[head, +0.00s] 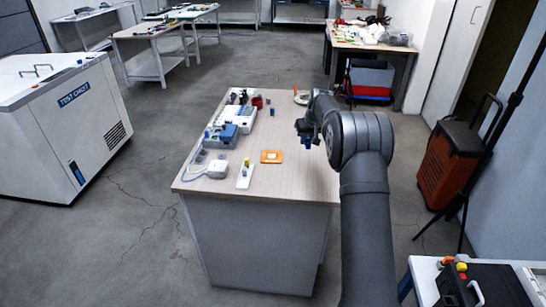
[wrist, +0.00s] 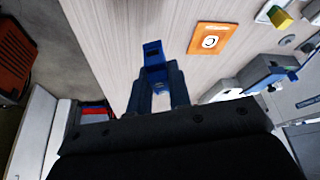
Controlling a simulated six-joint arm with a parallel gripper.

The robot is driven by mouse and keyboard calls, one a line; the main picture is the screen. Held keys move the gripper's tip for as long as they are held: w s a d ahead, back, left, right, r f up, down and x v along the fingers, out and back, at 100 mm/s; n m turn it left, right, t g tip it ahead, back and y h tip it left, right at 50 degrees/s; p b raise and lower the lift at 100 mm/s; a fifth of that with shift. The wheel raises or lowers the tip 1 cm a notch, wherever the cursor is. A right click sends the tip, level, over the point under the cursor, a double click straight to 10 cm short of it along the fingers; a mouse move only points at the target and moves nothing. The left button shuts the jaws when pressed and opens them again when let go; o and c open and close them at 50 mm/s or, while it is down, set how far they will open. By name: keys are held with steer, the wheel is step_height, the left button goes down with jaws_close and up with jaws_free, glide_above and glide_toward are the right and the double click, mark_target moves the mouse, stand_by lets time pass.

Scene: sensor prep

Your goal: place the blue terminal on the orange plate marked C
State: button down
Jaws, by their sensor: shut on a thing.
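The orange plate (head: 271,157) lies flat on the workbench, with a white square on top. In the wrist view the orange plate (wrist: 211,40) shows a dark letter C on that square, and nothing stands on it. My gripper (head: 307,140) is above the bench, to the right of the plate. In the wrist view my gripper (wrist: 159,84) is shut on the blue terminal (wrist: 153,55), which sticks out beyond the fingertips. The terminal is apart from the plate. Its lower part is partly hidden between the fingers.
The workbench (head: 297,187) has bare room around the plate and towards its front right. A white block with a yellow piece (head: 245,173) stands left of the plate. Blue and grey devices (head: 222,136) and cables crowd the left side. Small coloured parts lie at the back.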

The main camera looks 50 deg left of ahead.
steer(key=s+a+f, duration=0.1)
steer(key=a+f, duration=0.1)
steer(key=a, duration=0.1)
steer(key=s+a+f, duration=0.2)
steer(key=a, duration=0.1)
steer(key=s+a+f, duration=0.2)
steer(key=a, duration=0.2)
steer(key=shift+f, duration=0.4)
steer(key=shift+s+a+f, duration=0.1)
steer(key=shift+f, duration=1.95)
steer(key=shift+f, duration=0.15)
steer(key=c, duration=1.3)
jaws_free()
steer(key=shift+c, duration=0.2)
steer(key=v, duration=1.2)
steer(key=shift+a, duration=0.1)
